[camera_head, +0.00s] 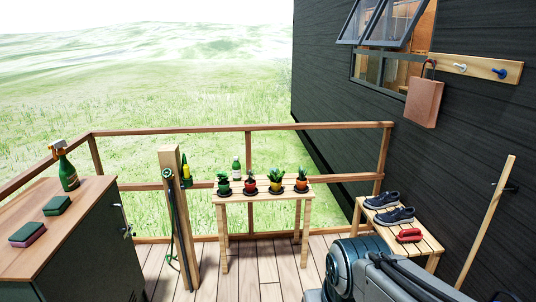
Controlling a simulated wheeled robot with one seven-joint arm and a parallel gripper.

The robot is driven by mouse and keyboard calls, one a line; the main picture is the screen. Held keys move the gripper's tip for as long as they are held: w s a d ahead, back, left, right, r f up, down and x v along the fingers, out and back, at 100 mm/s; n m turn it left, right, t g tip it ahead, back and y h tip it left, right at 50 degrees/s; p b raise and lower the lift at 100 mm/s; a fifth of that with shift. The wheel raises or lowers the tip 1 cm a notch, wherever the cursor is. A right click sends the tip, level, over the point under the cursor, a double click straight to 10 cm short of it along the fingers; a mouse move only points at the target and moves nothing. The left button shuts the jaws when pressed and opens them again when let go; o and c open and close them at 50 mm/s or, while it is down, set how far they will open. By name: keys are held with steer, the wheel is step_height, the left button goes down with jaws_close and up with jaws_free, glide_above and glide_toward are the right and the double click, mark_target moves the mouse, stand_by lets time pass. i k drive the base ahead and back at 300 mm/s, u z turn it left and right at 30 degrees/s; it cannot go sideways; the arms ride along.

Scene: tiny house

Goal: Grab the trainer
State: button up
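A pair of dark blue trainers with pale soles sits on a slatted wooden bench (432,262) at the right, by the dark wall. One trainer (382,200) is at the back of the bench. The other trainer (394,216) is just in front of it. Part of my arm shows at the bottom right, in front of the bench and partly hiding it. My gripper is not in view.
A small red object (409,236) lies in front of the trainers. A long wooden pole (487,222) leans right of the bench. A plant table (262,190), a hose post (176,215) and a cabinet (85,215) stand leftward. Some deck floor (262,262) is clear.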

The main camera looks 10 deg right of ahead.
mark_target(402, 216)
steer(key=u, duration=0.05)
steer(key=i, duration=1.6)
steer(key=z, duration=0.6)
steer(key=i, duration=1.5)
steer(key=z, duration=1.35)
steer(key=i, duration=0.8)
steer(key=z, duration=0.35)
